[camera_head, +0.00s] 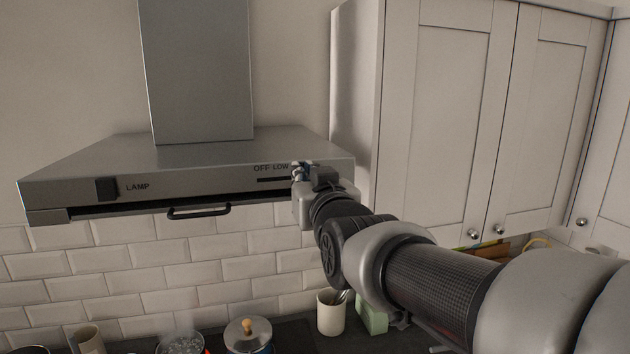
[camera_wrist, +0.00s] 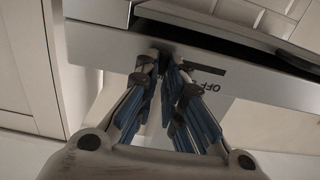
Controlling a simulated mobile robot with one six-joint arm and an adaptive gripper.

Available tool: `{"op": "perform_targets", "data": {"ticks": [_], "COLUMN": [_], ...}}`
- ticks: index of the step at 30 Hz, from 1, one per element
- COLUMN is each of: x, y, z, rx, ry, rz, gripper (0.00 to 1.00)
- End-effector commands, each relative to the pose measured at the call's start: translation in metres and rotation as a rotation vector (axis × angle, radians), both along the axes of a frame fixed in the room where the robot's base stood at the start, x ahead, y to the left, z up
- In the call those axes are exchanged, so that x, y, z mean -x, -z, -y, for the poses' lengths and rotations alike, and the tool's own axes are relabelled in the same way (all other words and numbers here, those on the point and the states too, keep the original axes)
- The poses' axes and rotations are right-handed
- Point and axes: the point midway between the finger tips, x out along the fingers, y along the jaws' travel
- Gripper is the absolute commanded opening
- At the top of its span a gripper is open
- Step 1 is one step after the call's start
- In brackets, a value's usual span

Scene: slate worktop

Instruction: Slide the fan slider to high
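The range hood (camera_head: 200,180) has a fan slot (camera_head: 272,180) at the right of its front panel, with OFF and LOW printed above. The visible part of the slot is empty of any knob. My gripper (camera_head: 303,171) is at the panel right of LOW and covers the rest of the slot and its labels. In the wrist view, my gripper (camera_wrist: 165,59) has its blue-padded fingers drawn together at the panel, around a small dark piece that looks like the fan slider (camera_wrist: 165,54). The slot (camera_wrist: 205,68) and an upside-down OFF show beside the fingers.
A LAMP switch (camera_head: 107,188) is on the hood's left and a dark handle (camera_head: 199,212) hangs below its front. White cabinets (camera_head: 450,110) stand close on the right. A steaming pot (camera_head: 181,343), a lidded pot (camera_head: 248,335) and a utensil cup (camera_head: 331,312) are below.

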Motion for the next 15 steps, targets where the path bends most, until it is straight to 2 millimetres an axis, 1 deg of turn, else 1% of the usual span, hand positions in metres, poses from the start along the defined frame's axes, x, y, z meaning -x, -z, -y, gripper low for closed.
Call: {"op": "perform_targets", "data": {"ticks": [1, 9, 15], "x": [-0.0007, -0.0004, -0.0002], "y": [-0.0001, 0.0, 0.0], "z": [0.002, 0.001, 0.0005], "rx": [-0.001, 0.0, 0.0], "ry": [0.004, 0.002, 0.001], "rz": [0.0, 0.0, 0.0], "gripper": [0.12, 0.3, 0.3]}}
